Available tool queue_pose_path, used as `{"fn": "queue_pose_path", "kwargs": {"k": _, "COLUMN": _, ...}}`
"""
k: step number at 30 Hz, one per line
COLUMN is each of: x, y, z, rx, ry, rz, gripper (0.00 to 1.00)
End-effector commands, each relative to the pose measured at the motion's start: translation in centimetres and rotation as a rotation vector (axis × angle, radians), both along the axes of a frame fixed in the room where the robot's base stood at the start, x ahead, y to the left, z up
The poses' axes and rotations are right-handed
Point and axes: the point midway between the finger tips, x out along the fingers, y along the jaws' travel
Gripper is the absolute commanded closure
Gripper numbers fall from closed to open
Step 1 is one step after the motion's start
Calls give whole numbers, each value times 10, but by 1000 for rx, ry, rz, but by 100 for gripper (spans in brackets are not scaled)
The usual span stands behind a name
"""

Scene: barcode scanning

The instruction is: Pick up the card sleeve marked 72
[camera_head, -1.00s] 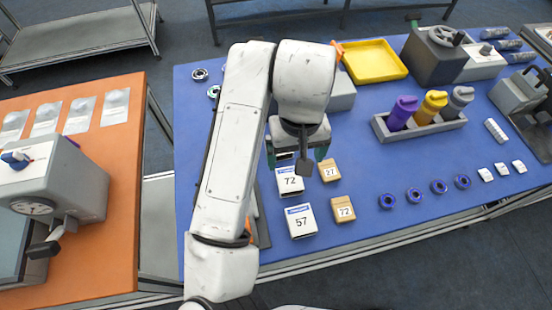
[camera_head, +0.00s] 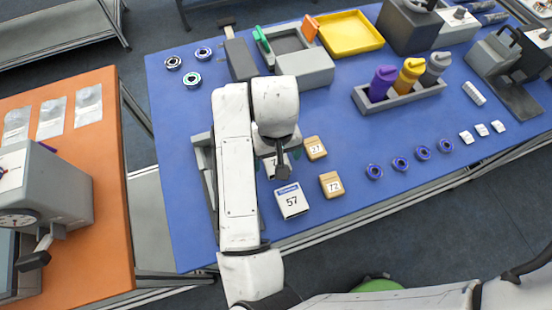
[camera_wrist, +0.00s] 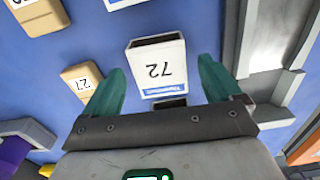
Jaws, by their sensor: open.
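The white card sleeve marked 72 (camera_wrist: 157,67) lies on the blue table in the wrist view, its number upside down and a dark open end at the top. My gripper (camera_wrist: 162,72) is open, with green fingers to the left and right of the sleeve's lower part in the picture. I cannot tell how high they are above the table. In the head view the sleeve (camera_head: 270,172) is mostly hidden by my arm.
A white sleeve marked 57 (camera_head: 292,201) lies in front. Brown boxes marked 27 (camera_head: 315,148) and 72 (camera_head: 331,185) lie to the right. A grey tray wall (camera_wrist: 262,40) stands right of the sleeve in the wrist view. Blue rings (camera_head: 400,164) lie farther right.

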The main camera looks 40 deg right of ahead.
Motion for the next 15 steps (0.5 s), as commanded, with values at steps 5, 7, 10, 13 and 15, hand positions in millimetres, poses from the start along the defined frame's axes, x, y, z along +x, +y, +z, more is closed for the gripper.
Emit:
{"fn": "queue_pose_path", "kwargs": {"k": 5, "x": 0, "y": 0, "z": -3, "rx": 0, "ry": 0, "rz": 1, "gripper": 8}}
{"fn": "queue_pose_path", "kwargs": {"k": 7, "x": 0, "y": 0, "z": -3, "rx": 0, "ry": 0, "rz": 1, "gripper": 8}}
{"fn": "queue_pose_path", "kwargs": {"k": 10, "x": 0, "y": 0, "z": -3, "rx": 0, "ry": 0, "rz": 1, "gripper": 16}}
{"fn": "queue_pose_path", "kwargs": {"k": 13, "x": 0, "y": 0, "z": -3, "rx": 0, "ry": 0, "rz": 1, "gripper": 26}}
{"fn": "queue_pose_path", "kwargs": {"k": 15, "x": 0, "y": 0, "z": -3, "rx": 0, "ry": 0, "rz": 1, "gripper": 32}}
